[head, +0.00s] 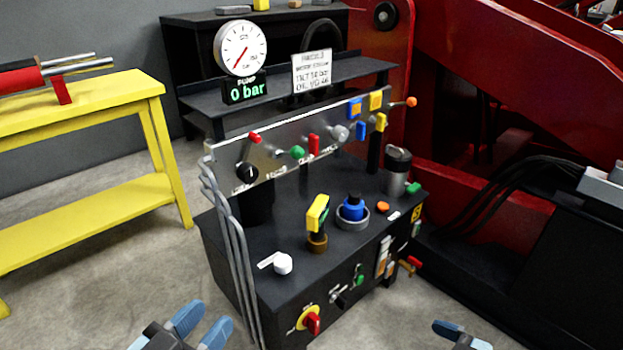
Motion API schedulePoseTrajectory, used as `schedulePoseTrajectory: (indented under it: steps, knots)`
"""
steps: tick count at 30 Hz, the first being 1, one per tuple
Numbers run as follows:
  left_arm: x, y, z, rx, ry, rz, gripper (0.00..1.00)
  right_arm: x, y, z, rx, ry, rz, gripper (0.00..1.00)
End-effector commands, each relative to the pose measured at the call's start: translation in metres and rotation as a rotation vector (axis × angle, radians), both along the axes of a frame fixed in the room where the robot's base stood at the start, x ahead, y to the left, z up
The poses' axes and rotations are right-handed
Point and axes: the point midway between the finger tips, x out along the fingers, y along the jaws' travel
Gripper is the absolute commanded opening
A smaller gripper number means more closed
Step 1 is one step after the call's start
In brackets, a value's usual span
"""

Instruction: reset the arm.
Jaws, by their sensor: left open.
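My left gripper (207,317) is at the bottom edge, left of centre, in the head view. Its two blue fingertips are apart with nothing between them. It is in front of and left of the black control console (228,265), apart from it. My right gripper (463,338) is at the bottom edge on the right, mostly cut off; how far its jaws are apart does not show clearly. A large red machine arm (500,75) fills the upper right. The console carries a yellow-and-red rotary switch (310,319), a white knob (282,263) and a yellow-topped lever (317,213).
A round gauge (240,47) stands above a display (245,90) reading 0 bar. A blue knob (352,208) and a grey canister (397,170) stand on the console. A yellow bench (90,105) is at left. Bare floor lies between bench and console.

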Motion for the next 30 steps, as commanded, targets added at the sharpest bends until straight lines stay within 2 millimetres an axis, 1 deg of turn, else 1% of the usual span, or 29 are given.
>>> schedulePoseTrajectory:
  steps: [1,6,8,11,20,27,30]
  knots:
    - [0.000,0.000,0.000,0.000,0.000,0.000,0.43,-0.007,0.006,0.017,-0.049,-0.046,0.021,1.00]
    - [0.000,0.000,0.000,0.000,0.000,0.000,0.43,-0.027,0.016,0.070,-0.229,-0.199,0.074,1.00]
    - [0.000,0.000,0.000,0.000,0.000,0.000,0.43,-0.035,0.019,0.088,-0.291,-0.252,0.091,1.00]
    - [0.000,0.000,0.000,0.000,0.000,0.000,0.43,-0.031,0.029,0.088,-0.236,-0.248,0.060,1.00]
    - [0.000,0.000,0.000,0.000,0.000,0.000,0.43,-0.025,0.065,0.108,-0.039,-0.243,-0.028,1.00]
    - [0.000,0.000,0.000,0.000,0.000,0.000,0.43,-0.016,0.098,0.136,0.175,-0.237,-0.125,1.00]
    - [0.000,0.000,0.000,0.000,0.000,0.000,0.43,-0.011,0.108,0.149,0.259,-0.234,-0.163,1.00]
